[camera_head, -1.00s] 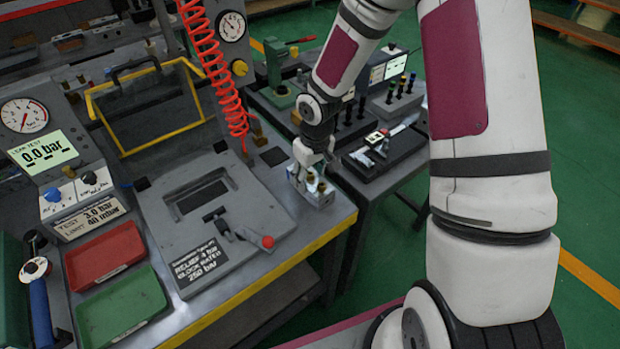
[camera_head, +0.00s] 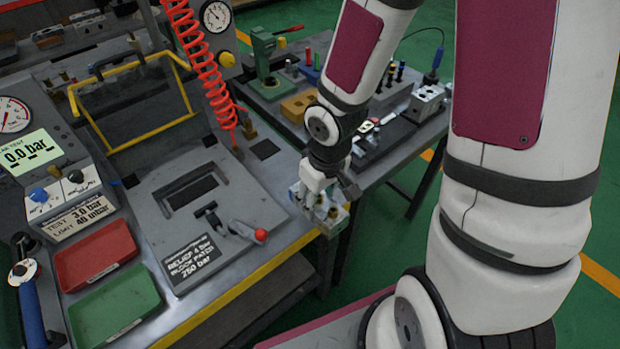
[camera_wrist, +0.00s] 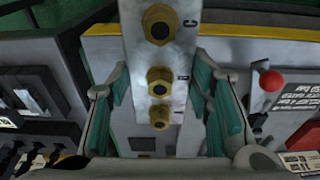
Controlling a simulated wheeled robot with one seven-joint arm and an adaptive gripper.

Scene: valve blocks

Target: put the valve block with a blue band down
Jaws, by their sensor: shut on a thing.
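A silver valve block (camera_head: 340,217) with brass fittings is in my gripper (camera_head: 321,203) at the right front corner of the grey bench (camera_head: 262,180). In the wrist view the block (camera_wrist: 160,53) is between the teal pads of my gripper (camera_wrist: 160,98), with several brass ports in a row and a letter C beside one. I cannot make out a blue band on it. The head view does not clearly show whether its underside touches the bench or hangs at the edge.
A grey fixture with a red-knobbed lever (camera_head: 260,235) lies left of my gripper. Red (camera_head: 95,255) and green (camera_head: 115,305) trays are farther left. A side table behind holds another metal block (camera_head: 427,102) and a dark tray (camera_head: 395,140). A red coiled hose (camera_head: 205,70) hangs over the bench.

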